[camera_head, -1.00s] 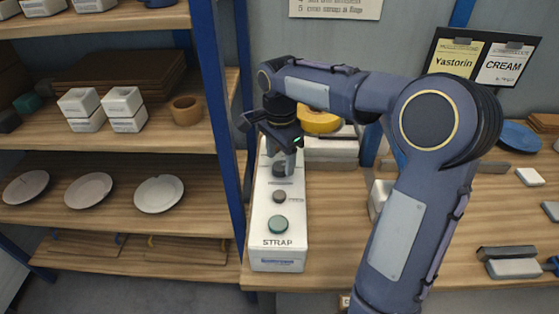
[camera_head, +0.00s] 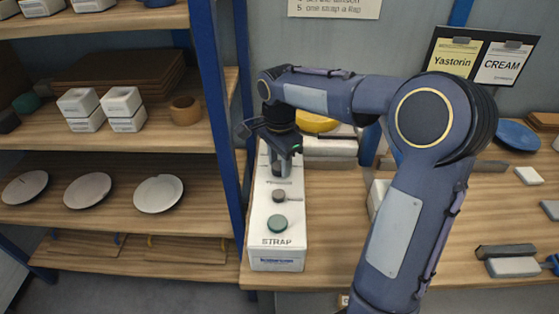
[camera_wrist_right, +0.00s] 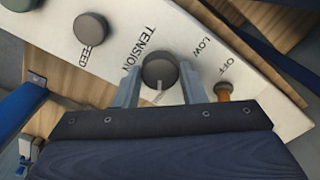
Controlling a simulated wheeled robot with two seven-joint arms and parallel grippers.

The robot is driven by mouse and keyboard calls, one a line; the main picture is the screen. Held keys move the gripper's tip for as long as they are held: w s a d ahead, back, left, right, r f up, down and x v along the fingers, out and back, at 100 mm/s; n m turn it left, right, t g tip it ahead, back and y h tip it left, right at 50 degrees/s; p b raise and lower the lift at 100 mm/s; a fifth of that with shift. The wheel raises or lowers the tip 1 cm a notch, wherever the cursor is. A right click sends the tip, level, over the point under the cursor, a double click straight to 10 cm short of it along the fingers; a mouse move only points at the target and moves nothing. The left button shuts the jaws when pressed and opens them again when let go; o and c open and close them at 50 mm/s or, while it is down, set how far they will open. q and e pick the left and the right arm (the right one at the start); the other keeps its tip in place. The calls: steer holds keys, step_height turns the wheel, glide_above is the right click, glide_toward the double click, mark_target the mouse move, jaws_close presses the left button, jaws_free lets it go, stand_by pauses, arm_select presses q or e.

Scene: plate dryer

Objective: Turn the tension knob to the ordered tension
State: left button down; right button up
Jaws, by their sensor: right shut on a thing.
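The white strapping machine (camera_head: 272,230), marked STRAP, stands on the bench. Its dark tension knob (camera_wrist_right: 160,72) is between the two fingers of my right gripper (camera_wrist_right: 160,88) in the right wrist view. A pale pointer line on the knob points toward the gripper's palm. The labels TENSION, LOW and OFF show around the knob; the lettering near the pointer is partly hidden. In the head view my right gripper (camera_head: 281,170) reaches down onto the machine and is shut on the knob. My left gripper is not in view.
An orange-brown post (camera_wrist_right: 222,90) stands by OFF. A blue shelf post (camera_head: 228,110) rises close left of the machine. Order cards (camera_head: 482,60) read Yastorin and CREAM.

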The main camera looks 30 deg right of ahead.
steer(key=shift+n, duration=0.3)
steer(key=n+p, duration=0.1)
steer(key=n, duration=0.3)
steer(key=shift+r+n, duration=0.1)
steer(key=shift+n, duration=0.2)
steer(key=n+p, duration=0.2)
steer(key=n, duration=0.4)
steer(key=n+p, duration=0.1)
steer(key=n, duration=0.5)
steer(key=shift+n, duration=0.4)
steer(key=n+p, duration=0.1)
steer(key=n, duration=0.4)
steer(key=shift+n, duration=0.4)
steer(key=o, duration=1)
